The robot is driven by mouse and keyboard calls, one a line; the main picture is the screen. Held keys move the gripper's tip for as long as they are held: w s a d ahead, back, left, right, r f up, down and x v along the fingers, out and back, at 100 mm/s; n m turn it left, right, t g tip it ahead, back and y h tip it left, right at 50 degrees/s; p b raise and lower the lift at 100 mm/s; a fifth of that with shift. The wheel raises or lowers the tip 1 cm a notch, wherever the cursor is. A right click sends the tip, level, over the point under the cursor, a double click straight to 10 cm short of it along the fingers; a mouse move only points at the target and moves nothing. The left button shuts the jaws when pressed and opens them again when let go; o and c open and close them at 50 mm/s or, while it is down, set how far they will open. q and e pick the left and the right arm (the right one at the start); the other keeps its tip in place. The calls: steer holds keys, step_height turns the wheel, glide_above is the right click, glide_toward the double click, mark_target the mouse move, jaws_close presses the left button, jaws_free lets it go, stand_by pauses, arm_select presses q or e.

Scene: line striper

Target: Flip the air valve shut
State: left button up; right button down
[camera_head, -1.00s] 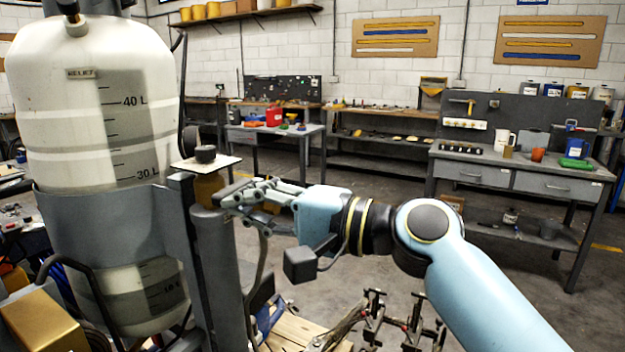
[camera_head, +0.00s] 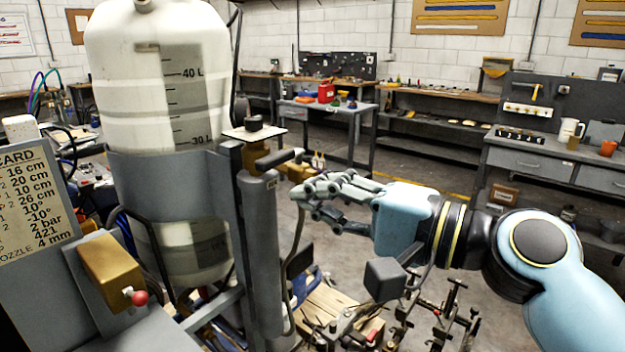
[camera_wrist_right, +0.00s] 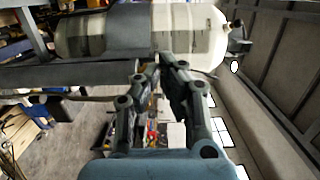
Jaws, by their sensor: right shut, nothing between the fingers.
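A brass fitting (camera_head: 297,172), which looks like the air valve, sits beside the grey post right of the white tank. A dark grey bar (camera_head: 277,157), perhaps its lever, slants across at the post's top; whether it is open or shut I cannot tell. My right gripper (camera_head: 303,201) is shut and empty, just below and right of the fitting, apart from the bar. Its fingers also show in the right wrist view (camera_wrist_right: 158,62), pointing toward the tank. My left gripper is not in view.
The white tank (camera_head: 140,75) stands in a grey frame. A gold box with a red knob (camera_head: 139,298) is at lower left, near a settings card (camera_head: 25,195). Metal parts and a wooden pallet (camera_head: 335,305) lie below my right gripper. Benches line the back wall.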

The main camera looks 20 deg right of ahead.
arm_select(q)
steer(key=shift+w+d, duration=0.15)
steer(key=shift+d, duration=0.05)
arm_select(e)
steer(key=shift+s, duration=2.55)
steer(key=shift+s, duration=0.1)
